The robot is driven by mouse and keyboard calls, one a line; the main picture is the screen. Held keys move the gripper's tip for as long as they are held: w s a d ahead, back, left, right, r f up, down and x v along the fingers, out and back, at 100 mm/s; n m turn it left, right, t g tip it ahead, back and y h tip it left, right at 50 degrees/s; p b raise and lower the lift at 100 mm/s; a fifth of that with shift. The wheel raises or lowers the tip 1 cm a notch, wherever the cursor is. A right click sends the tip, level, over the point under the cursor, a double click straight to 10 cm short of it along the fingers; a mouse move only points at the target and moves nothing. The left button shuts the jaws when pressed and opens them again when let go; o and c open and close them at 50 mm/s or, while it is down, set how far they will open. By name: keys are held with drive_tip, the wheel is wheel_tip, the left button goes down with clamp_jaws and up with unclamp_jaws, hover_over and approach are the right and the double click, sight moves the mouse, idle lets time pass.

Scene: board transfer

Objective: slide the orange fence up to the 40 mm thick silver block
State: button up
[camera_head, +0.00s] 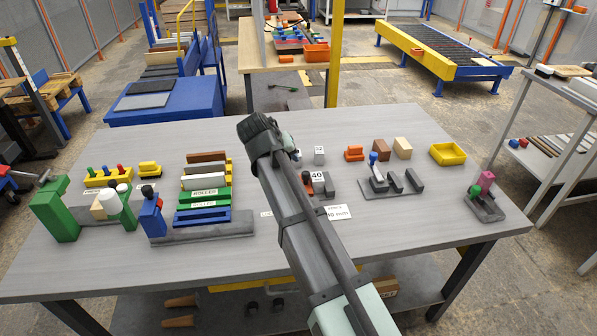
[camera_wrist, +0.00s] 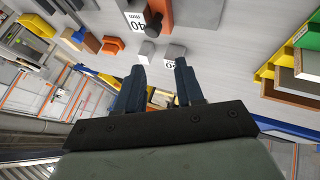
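The silver block with a white label reading 40 (camera_head: 317,177) stands on the grey table, beside my arm; its label also shows at the top of the wrist view (camera_wrist: 136,21). The orange fence (camera_wrist: 158,11) lies beside that block in the wrist view, cut off by the top edge. In the head view my arm covers most of it. I cannot tell whether fence and block touch. My gripper (camera_wrist: 159,65) is open and empty, above the table and apart from both.
A small silver block with a label (camera_head: 319,155) stands behind the 40 block, with another grey block (camera_wrist: 146,51) near it. A white sign (camera_head: 338,212) lies in front. A grey slotted fixture (camera_head: 392,188) stands to the right, coloured boards (camera_head: 204,196) to the left.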

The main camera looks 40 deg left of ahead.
sight(305, 173)
drive_tip(key=o, duration=0.3)
drive_tip(key=shift+m+g+h, duration=0.4)
drive_tip(key=shift+m, duration=0.5)
drive_tip(key=w+a+r, duration=0.2)
drive_tip(key=w, duration=0.1)
drive_tip(key=w+r, duration=0.1)
drive_tip(key=w, duration=0.1)
drive_tip(key=shift+w+a, duration=0.25)
drive_tip(key=shift+a, duration=0.15)
drive_tip(key=w+d+f+m+g, duration=0.1)
drive_tip(key=f+m, duration=0.3)
drive_tip(key=d+f+m+g+h, duration=0.1)
drive_tip(key=f+m, duration=0.3)
drive_tip(key=m, duration=0.1)
drive_tip(key=w+d+f+m+g+h, duration=0.1)
drive_tip(key=f+m, duration=0.3)
drive_tip(key=m, duration=0.1)
drive_tip(key=shift+w+d+f, duration=0.15)
drive_tip(key=shift+w+f, duration=0.2)
drive_tip(key=shift+f, duration=0.05)
clamp_jaws()
